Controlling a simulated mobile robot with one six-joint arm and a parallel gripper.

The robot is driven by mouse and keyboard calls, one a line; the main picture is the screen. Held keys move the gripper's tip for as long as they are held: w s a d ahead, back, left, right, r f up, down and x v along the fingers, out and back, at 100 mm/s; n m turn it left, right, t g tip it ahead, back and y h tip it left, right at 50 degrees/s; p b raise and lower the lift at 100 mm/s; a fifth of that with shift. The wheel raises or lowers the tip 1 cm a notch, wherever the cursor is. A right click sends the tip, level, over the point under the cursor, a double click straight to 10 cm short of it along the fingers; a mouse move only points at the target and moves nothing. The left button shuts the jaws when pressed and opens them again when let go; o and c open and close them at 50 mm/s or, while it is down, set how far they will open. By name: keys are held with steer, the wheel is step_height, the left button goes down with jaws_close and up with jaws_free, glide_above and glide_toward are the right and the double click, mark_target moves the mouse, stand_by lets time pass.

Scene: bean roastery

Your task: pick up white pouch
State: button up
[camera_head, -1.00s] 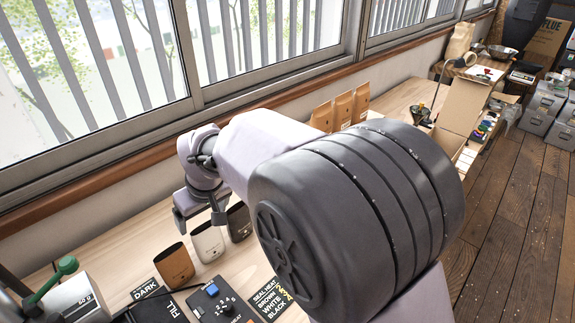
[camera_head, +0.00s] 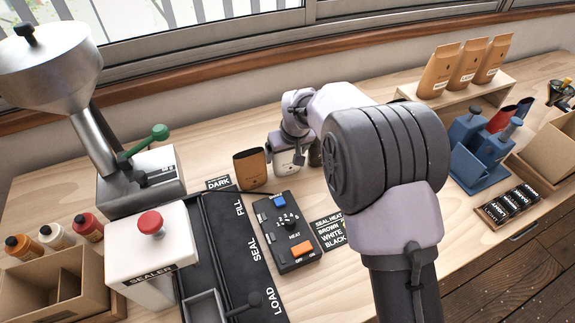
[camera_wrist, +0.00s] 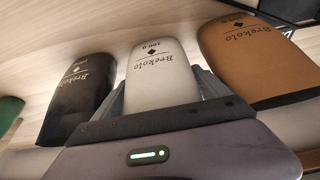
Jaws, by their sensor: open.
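The white pouch (camera_wrist: 162,70) stands between a black pouch (camera_wrist: 78,95) and a brown pouch (camera_wrist: 245,60) in the wrist view. My gripper (camera_wrist: 160,95) is open, with one finger at each side of the white pouch; whether they touch it I cannot tell. In the head view the white pouch (camera_head: 287,162) is partly hidden behind my gripper (camera_head: 290,148). The brown pouch (camera_head: 251,168) is just left of it, and the black pouch (camera_head: 316,153) just right, mostly covered by my arm.
A heat control box (camera_head: 290,232) lies in front of the pouches. A sealer with a red button (camera_head: 151,224) and a metal hopper machine (camera_head: 135,182) stand left. Blue holders (camera_head: 482,150) and kraft bags (camera_head: 467,68) stand right. The window wall is behind.

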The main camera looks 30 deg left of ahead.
steer(key=shift+w+a+f, duration=0.1)
steer(key=c, duration=1)
